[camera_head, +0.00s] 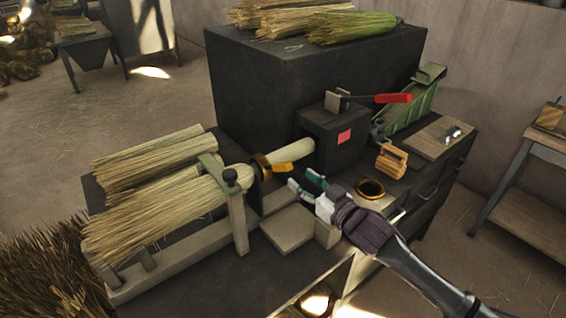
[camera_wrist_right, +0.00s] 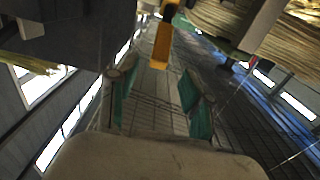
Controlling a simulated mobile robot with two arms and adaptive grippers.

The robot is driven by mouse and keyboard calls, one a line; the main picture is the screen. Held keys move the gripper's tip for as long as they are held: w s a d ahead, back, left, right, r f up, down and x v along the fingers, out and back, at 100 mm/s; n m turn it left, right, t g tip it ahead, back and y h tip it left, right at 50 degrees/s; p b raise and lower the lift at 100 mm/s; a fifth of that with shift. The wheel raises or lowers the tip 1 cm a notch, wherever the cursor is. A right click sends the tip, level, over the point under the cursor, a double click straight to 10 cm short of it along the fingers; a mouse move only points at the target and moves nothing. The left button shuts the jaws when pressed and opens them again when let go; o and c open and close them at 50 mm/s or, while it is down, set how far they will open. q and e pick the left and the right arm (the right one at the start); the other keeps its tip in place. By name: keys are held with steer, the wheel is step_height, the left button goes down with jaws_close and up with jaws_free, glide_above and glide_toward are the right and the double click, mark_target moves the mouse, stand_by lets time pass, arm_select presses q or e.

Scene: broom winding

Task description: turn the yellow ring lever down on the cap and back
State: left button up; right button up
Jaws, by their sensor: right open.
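The yellow ring lever (camera_head: 290,168) sticks out to the right from the brass ring (camera_head: 262,167) around the broom's pale handle (camera_head: 293,149). In the right wrist view the yellow lever (camera_wrist_right: 162,45) hangs at the top, beyond the fingertips. My right gripper (camera_head: 306,184) is open and empty, just below and right of the lever's end and apart from it. Its two green-padded fingers (camera_wrist_right: 157,95) show with a gap between them. My left gripper is in neither view. I cannot make out which part is the cap.
A straw bundle (camera_head: 165,205) lies in a wooden cradle with an upright post (camera_head: 238,215). A dark machine block (camera_head: 335,140) with a red-handled lever (camera_head: 393,98) stands behind my gripper. A wooden block (camera_head: 391,160) and a round brass-rimmed hole (camera_head: 371,188) lie to its right.

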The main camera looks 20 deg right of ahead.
mark_target(281, 163)
steer(key=p+x, duration=0.1)
steer(key=x, duration=0.7)
steer(key=shift+w+a+f, duration=0.1)
steer(key=shift+w+a, duration=0.05)
steer(key=shift+w, duration=0.25)
jaws_close()
